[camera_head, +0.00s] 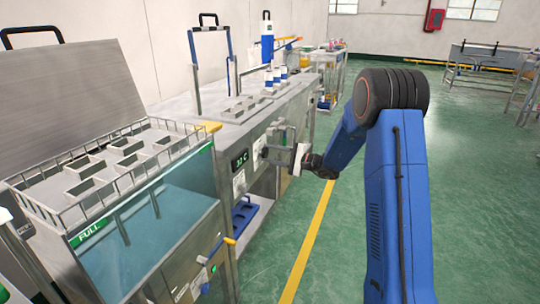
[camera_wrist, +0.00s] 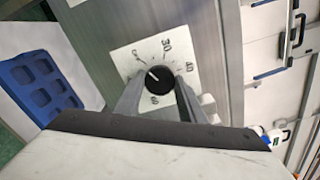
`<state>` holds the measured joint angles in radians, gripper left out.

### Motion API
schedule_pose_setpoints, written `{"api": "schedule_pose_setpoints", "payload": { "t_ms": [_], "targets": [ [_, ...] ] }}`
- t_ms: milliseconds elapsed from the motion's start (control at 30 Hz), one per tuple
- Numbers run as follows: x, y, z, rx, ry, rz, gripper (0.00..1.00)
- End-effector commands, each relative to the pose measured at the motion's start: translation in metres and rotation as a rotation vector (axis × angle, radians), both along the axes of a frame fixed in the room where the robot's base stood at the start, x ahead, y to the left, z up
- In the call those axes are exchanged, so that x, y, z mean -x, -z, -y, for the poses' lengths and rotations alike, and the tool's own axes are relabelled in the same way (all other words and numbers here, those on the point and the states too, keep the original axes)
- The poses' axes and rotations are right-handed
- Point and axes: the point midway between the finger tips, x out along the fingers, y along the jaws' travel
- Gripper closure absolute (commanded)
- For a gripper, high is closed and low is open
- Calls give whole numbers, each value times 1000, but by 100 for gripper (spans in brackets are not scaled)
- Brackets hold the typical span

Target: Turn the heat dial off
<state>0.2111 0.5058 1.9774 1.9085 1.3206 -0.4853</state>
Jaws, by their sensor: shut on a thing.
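The heat dial (camera_wrist: 160,80) is a round black knob on a white plate (camera_wrist: 125,54) with marks around it, among them 30, 40 and 60. A short white line on the knob points to the upper left, toward a small mark that looks like OFF. My gripper (camera_wrist: 159,84) is shut on the dial, one finger on each side of it. In the head view my gripper (camera_head: 273,153) reaches the front panel of the metal bench (camera_head: 222,142), and the dial is too small to make out there.
A dark display (camera_head: 240,160) reading about 32 C is left of my gripper. A glass-fronted water tank (camera_head: 150,235) with a yellow-tipped handle (camera_head: 229,241) stands nearer. A blue tray (camera_wrist: 38,80) lies below the bench. The green floor right of the bench is open.

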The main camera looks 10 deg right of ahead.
Motion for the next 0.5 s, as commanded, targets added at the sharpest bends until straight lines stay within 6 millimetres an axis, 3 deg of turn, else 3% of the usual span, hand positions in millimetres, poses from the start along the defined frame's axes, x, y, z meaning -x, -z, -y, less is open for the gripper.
{"api": "schedule_pose_setpoints", "payload": {
  "t_ms": [500],
  "targets": [
    [1,2,0,67,-1,89,86]
  ]
}}
